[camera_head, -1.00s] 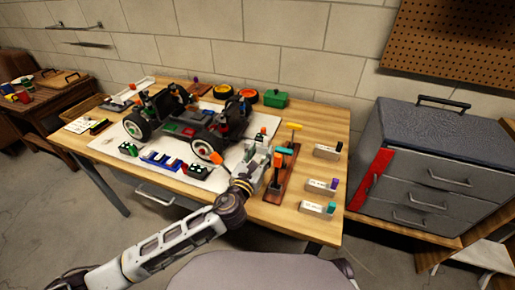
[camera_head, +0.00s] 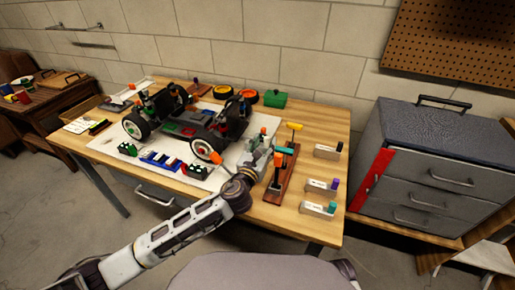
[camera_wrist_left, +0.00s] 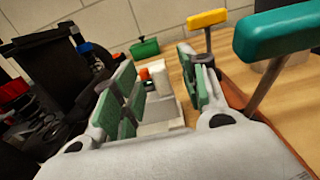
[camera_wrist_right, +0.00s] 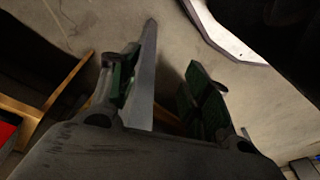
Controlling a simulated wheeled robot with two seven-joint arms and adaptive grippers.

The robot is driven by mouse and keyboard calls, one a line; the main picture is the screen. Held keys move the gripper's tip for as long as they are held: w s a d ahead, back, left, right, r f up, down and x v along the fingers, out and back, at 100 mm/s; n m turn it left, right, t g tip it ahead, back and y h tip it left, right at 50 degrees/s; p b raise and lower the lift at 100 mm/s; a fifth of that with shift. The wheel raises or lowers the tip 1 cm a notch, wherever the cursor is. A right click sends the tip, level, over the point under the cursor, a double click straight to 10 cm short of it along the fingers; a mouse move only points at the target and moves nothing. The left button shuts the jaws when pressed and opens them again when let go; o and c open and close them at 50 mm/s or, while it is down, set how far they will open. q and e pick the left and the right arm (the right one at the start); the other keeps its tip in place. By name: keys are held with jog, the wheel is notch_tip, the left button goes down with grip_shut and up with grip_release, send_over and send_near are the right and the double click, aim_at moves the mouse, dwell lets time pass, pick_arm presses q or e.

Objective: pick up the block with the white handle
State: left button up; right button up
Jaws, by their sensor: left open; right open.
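In the left wrist view, a pale block (camera_wrist_left: 160,112) with a short white upright handle (camera_wrist_left: 157,72) lies ahead, between the open fingers of my left gripper (camera_wrist_left: 160,88). A small orange part shows beside the handle. The fingers partly hide the block, and contact cannot be told. In the head view my left gripper (camera_head: 262,144) is over the right part of the white mat, beside the wooden tool rack, and mostly covers the block. My right gripper (camera_wrist_right: 160,88) is open and empty over the floor in the right wrist view.
The wooden rack (camera_head: 279,185) with yellow, teal and orange T-handled tools stands close right of my left gripper. The car chassis (camera_head: 185,122) is to its left. White blocks with coloured handles (camera_head: 320,185) sit farther right. A green box (camera_head: 275,99) stands behind.

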aim_at(266, 139)
pick_arm(q)
jog(key=shift+b+x, duration=0.4)
jog(key=shift+x, duration=1.5)
jog(key=shift+a, duration=0.15)
pick_arm(e)
jog(key=shift+w+a+r, duration=0.2)
jog(key=shift+r, duration=0.6)
jog(key=shift+s+f, duration=0.1)
pick_arm(q)
grip_shut()
jog(key=shift+r, duration=0.1)
